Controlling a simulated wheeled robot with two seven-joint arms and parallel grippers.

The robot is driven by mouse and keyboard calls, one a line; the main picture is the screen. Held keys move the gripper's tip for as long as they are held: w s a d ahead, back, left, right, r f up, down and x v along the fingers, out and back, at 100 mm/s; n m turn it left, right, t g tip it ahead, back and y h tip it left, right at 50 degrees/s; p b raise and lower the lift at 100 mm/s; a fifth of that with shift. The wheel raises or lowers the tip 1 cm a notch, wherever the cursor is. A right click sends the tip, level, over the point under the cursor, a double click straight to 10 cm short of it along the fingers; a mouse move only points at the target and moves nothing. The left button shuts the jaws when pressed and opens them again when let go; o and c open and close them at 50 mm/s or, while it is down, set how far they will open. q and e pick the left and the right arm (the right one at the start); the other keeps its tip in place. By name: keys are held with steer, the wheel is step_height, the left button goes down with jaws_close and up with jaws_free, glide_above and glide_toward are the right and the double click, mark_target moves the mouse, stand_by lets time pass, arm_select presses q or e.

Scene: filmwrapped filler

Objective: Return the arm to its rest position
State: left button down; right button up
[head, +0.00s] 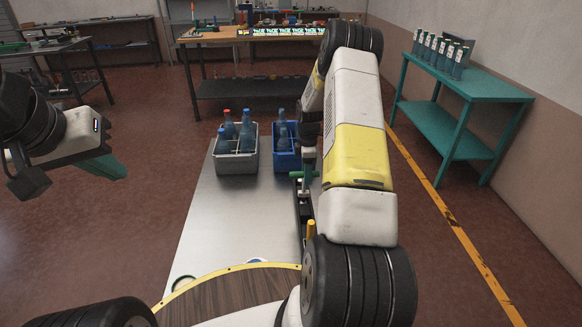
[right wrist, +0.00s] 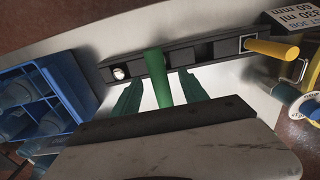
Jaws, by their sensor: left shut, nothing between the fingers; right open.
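My left gripper (head: 106,168) hangs at the left of the head view, with its green fingers shut and empty, clear of the table. My right arm, white and yellow, reaches forward over the metal table (head: 215,225) and hides much of its right side. In the right wrist view my right gripper (right wrist: 161,74) is open, with one green finger on each side of a green handle (right wrist: 157,70). Gaps show between the fingers and the handle. The handle stands at a black rack (right wrist: 200,52), which also holds a yellow handle (right wrist: 272,48).
A grey crate (head: 236,164) with bottles and a blue crate (head: 287,160) stand on the table; the blue one also shows in the right wrist view (right wrist: 62,75). A teal table (head: 470,88) with bottles is at right. Floor on the left is clear.

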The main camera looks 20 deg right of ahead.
steer(key=shift+r, duration=0.65)
steer(key=shift+a+r, duration=0.1)
steer(key=shift+r, duration=0.2)
steer(key=s+a+r+m+t, duration=0.1)
steer(key=s+a+r+m, duration=0.15)
steer(key=r, duration=0.55)
steer(key=s+a+r+m+t, duration=0.1)
steer(key=s+a+r+m, duration=0.15)
steer(key=r, duration=0.65)
steer(key=s+a+r+m+t, duration=0.1)
steer(key=s+a+r, duration=0.3)
steer(key=r, duration=0.4)
steer(key=s+a+r+m+t, duration=0.1)
steer(key=s+a+r+m, duration=0.2)
steer(key=s, duration=0.4)
steer(key=s+a+r+m+t+y, duration=0.1)
steer(key=s+a+r+m, duration=0.1)
steer(key=s, duration=0.6)
steer(key=s+a+r+m+t+y, duration=0.1)
steer(key=s+a+r+m, duration=0.2)
steer(key=s, duration=0.5)
steer(key=shift+a+r+m, duration=0.3)
steer(key=shift+a+r, duration=0.05)
steer(key=shift+r, duration=0.35)
